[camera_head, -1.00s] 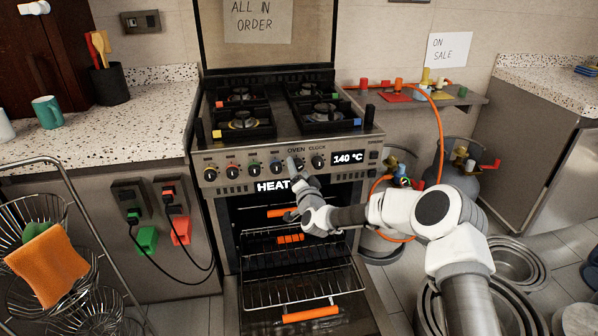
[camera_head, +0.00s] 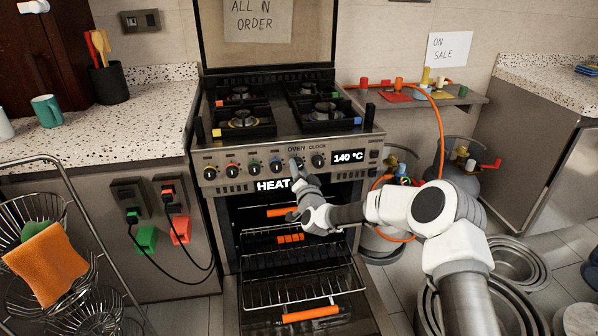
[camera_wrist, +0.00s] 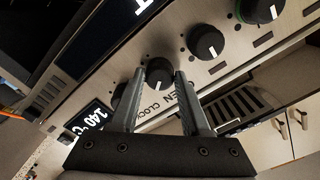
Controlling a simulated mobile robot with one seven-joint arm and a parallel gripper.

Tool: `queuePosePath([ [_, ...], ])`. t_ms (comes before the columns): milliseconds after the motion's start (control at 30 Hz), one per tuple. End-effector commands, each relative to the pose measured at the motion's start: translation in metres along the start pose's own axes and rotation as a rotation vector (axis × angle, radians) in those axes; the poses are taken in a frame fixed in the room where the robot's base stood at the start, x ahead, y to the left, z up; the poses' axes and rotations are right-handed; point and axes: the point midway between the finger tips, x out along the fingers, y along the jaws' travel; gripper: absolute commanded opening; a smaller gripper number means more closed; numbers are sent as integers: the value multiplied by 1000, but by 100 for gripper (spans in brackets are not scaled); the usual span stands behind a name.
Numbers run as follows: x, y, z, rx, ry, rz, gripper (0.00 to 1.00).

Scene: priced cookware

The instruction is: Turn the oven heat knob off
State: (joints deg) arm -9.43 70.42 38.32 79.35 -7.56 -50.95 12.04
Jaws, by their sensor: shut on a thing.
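The oven heat knob (camera_wrist: 158,70) is the round black knob under the word OVEN on the stove's front panel. In the wrist view it sits between the two grey fingertips of my gripper (camera_wrist: 161,74), which is shut on it. In the head view my gripper (camera_head: 296,167) reaches up to the panel and covers most of this knob, so its pointer is hard to read there. The display (camera_head: 349,157) to its right reads 140 °C. The clock knob (camera_head: 318,161) is just right of my gripper.
Several other knobs (camera_head: 254,168) line the panel to the left. The oven door is down, with a wire rack (camera_head: 290,290) and orange handle (camera_head: 310,314) below my arm. A shelf, gas cylinders and an orange hose (camera_head: 441,125) stand at right.

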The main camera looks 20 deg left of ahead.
Motion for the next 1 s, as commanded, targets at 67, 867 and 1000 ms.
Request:
queuePosePath([
  [67,0,0,1,-54,1,-3,0],
  [867,0,1,2,-758,1,-1,0],
  [1000,0,1,2,-843,1,-1,0],
])
